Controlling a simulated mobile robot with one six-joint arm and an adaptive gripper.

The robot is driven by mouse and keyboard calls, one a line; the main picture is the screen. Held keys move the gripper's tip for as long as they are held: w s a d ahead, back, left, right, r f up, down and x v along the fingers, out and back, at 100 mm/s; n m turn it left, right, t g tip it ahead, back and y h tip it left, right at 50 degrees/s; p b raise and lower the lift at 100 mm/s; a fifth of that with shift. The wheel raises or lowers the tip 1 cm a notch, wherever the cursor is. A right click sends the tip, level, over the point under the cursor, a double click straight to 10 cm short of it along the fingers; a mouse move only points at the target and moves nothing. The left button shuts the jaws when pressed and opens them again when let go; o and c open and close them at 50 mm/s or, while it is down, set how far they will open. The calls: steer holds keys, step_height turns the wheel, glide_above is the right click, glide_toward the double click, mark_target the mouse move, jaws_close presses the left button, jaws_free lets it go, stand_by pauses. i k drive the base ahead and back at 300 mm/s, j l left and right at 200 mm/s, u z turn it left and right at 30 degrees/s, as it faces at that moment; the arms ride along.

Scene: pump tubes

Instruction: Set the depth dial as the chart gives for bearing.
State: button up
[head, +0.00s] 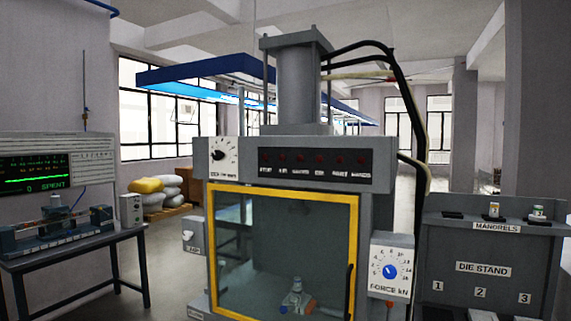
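A machine with a yellow-framed glass door (354,240) stands in the middle of the head view. A white dial plate with a black knob (218,156) is at the upper left of its front. The label under it is small and blurred, but seems to end in "MM". A second dial with a blue knob (390,271), labelled "FORCE kN", is at the machine's lower right. Neither setting can be read with certainty. No chart naming bearing can be made out. My gripper is not in view.
A row of dark red lamps (318,159) runs beside the black-knob dial. A small blue-grey object (297,299) sits behind the glass. A die stand (483,268) with mandrels on top is at the right. A bench (70,254) with a device and green-lit display (38,177) stands left.

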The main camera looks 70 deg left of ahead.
mark_target(217, 155)
steer(key=j+u, duration=0.25)
steer(key=u, duration=0.2)
steer(key=j+u, duration=0.25)
steer(key=u, duration=0.2)
steer(key=j+u, duration=0.3)
steer(key=u, duration=0.15)
steer(key=j+u, duration=0.25)
steer(key=u, duration=0.15)
